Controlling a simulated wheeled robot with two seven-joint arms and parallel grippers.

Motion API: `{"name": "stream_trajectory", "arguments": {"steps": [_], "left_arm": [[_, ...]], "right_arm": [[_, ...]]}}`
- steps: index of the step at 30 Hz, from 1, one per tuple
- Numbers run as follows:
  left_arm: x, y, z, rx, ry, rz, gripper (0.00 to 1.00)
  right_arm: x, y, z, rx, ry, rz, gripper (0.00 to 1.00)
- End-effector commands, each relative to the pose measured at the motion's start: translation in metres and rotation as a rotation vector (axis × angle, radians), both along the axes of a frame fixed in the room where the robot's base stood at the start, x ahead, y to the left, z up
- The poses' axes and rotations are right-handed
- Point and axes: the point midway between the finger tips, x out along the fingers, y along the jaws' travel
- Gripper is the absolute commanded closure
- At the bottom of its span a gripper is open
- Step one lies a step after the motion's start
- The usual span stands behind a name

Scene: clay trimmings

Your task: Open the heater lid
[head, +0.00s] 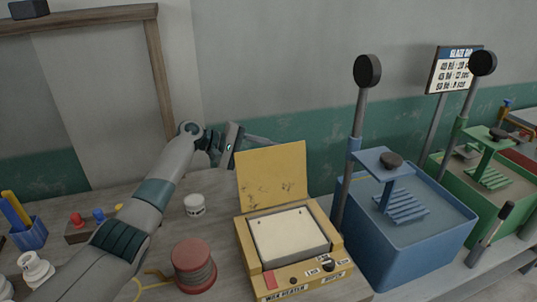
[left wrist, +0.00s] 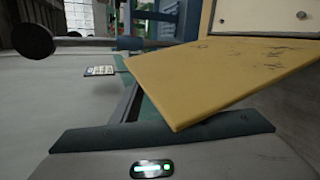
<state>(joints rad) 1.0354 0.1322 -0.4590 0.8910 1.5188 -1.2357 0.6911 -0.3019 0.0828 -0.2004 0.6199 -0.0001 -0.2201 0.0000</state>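The wax heater (head: 290,283) is a yellow box on the bench, with a pale square block in its top. Its yellow lid (head: 272,175) stands raised at the back edge, nearly upright, so the heater is open. The lid also fills the middle of the left wrist view (left wrist: 215,80) as a scuffed yellow panel. My left gripper (head: 262,140) is at the lid's upper left corner, close to its back side. My right gripper is in neither view.
A blue tub (head: 415,245) with a tall black-knobbed lever stands right of the heater, with a green tub (head: 490,190) beyond. A red spool (head: 194,265) and a white jar (head: 194,205) stand left of the heater. The wall is close behind.

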Motion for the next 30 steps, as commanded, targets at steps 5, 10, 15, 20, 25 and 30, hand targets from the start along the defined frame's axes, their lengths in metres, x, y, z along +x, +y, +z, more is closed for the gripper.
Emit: {"name": "stream_trajectory", "arguments": {"steps": [5, 10, 15, 20, 25, 30], "left_arm": [[0.000, 0.001, 0.000, 0.000, -0.001, 0.000, 0.60], [-0.002, 0.010, 0.003, -0.001, -0.001, 0.000, 0.60], [-0.006, 0.029, 0.009, 0.000, -0.003, 0.001, 0.60], [-0.012, 0.057, 0.019, 0.000, -0.004, 0.001, 0.60], [-0.019, 0.088, 0.033, 0.002, -0.004, 0.002, 0.60], [-0.026, 0.119, 0.046, 0.000, -0.003, 0.002, 0.60]], "right_arm": [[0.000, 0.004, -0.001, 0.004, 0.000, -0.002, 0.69], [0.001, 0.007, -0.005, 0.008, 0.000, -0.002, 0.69], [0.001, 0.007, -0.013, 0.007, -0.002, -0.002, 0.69], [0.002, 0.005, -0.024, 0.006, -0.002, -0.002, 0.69], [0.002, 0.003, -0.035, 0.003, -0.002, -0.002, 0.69], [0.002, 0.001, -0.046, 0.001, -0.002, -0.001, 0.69]]}}
